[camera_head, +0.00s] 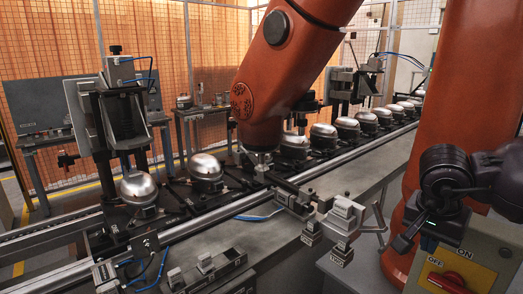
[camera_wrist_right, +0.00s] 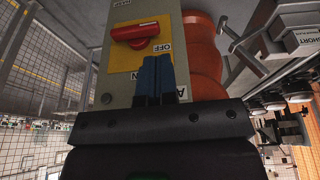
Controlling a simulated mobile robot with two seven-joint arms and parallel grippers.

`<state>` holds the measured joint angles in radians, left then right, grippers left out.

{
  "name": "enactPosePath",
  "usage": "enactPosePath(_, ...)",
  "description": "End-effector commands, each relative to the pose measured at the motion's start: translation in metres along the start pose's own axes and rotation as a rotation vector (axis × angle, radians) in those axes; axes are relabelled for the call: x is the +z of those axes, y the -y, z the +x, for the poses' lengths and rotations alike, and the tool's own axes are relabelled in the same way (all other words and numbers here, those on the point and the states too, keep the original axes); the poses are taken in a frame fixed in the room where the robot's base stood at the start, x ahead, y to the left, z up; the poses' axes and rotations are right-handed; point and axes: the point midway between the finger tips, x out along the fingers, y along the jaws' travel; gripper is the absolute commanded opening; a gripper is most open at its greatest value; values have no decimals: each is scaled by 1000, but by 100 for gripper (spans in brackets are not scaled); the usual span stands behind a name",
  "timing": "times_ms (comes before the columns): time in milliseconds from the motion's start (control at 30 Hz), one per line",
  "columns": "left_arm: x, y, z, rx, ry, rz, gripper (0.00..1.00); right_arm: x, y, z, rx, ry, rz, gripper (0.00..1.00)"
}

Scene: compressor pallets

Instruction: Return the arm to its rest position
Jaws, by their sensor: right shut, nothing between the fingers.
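My right arm comes in from the right edge of the head view. Its dark gripper (camera_head: 404,243) hangs just left of and above the control box (camera_head: 490,244), in front of the orange column. In the right wrist view the two blue-black fingers (camera_wrist_right: 154,72) are together, with nothing between them. They overlap the lower part of the yellow switch plate in that picture; whether they touch it I cannot tell. My left gripper is not seen.
An orange industrial arm (camera_head: 285,75) reaches down to the conveyor line (camera_head: 330,165), which carries several silver compressor domes (camera_head: 207,167). A thick orange column (camera_head: 462,80) stands close behind my right gripper. Small labelled fixtures (camera_head: 343,217) stand left of it.

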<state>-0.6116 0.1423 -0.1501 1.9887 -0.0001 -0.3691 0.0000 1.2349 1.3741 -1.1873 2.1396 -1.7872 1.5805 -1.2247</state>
Motion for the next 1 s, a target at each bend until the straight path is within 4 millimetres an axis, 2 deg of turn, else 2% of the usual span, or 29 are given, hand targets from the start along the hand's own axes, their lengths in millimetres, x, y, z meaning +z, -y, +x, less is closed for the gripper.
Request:
enactPosePath(67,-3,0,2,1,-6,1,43,0,0,0,0,0,1,0)
enactPosePath(133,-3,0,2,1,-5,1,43,3,8,0,-47,23,89,0)
enactPosePath(300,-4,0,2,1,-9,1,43,27,30,-5,-162,199,250,0)
enactPosePath(367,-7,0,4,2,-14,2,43,36,39,-12,-202,281,315,0)
enactPosePath(467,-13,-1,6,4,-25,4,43,53,60,-32,-281,448,436,0)
enactPosePath(633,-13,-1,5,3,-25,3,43,96,108,-86,-375,862,657,0)
enactPosePath(800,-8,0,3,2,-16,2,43,134,146,-130,-312,1372,916,0)
enactPosePath(900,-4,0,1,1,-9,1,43,142,164,-148,-198,1686,1098,0)
enactPosePath(1000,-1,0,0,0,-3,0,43,140,177,-155,-54,1956,1272,0)
